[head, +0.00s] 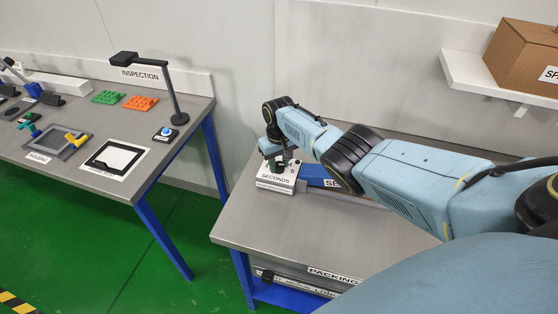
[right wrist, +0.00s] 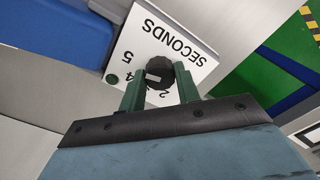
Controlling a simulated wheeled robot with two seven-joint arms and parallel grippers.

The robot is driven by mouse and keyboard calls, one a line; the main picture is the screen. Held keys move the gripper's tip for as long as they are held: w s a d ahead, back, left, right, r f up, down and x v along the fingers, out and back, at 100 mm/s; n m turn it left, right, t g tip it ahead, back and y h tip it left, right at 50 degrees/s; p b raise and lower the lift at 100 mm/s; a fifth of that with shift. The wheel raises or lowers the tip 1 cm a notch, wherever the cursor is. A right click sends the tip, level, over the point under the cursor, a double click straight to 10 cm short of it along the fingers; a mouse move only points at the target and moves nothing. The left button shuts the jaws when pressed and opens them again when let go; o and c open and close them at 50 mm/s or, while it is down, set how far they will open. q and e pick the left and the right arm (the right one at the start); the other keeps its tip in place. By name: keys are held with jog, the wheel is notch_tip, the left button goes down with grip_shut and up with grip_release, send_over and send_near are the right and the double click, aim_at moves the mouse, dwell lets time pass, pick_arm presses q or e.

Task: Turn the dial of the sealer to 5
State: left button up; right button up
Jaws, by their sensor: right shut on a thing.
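The sealer (head: 320,177) is blue and grey and lies on the packing table. Its white panel (head: 275,180), marked SECONDS, is at its left end. In the right wrist view the black dial (right wrist: 158,68) sits on this panel, with the printed numbers 2, 4 and 5 showing beside it. A short white mark is on the dial; I cannot tell exactly which number it points at. My right gripper (right wrist: 160,72) is shut on the dial, one green finger on each side. It also shows in the head view (head: 283,163). My left gripper is out of view.
The packing table (head: 255,222) has free room in front of the sealer. A shelf with a cardboard box (head: 525,55) is at the upper right. An inspection table (head: 185,135) with a lamp and trays stands at the left, across a green floor gap.

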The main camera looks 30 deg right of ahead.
aim_at(279, 164)
jog(key=shift+m, duration=0.4)
jog(key=o, duration=1)
jog(key=shift+r, duration=0.1)
jog(key=shift+r+p, duration=0.3)
notch_tip(279, 164, up, 13)
jog(key=p, duration=0.2)
jog(key=shift+f+p, duration=0.15)
jog(key=shift+p, duration=0.2)
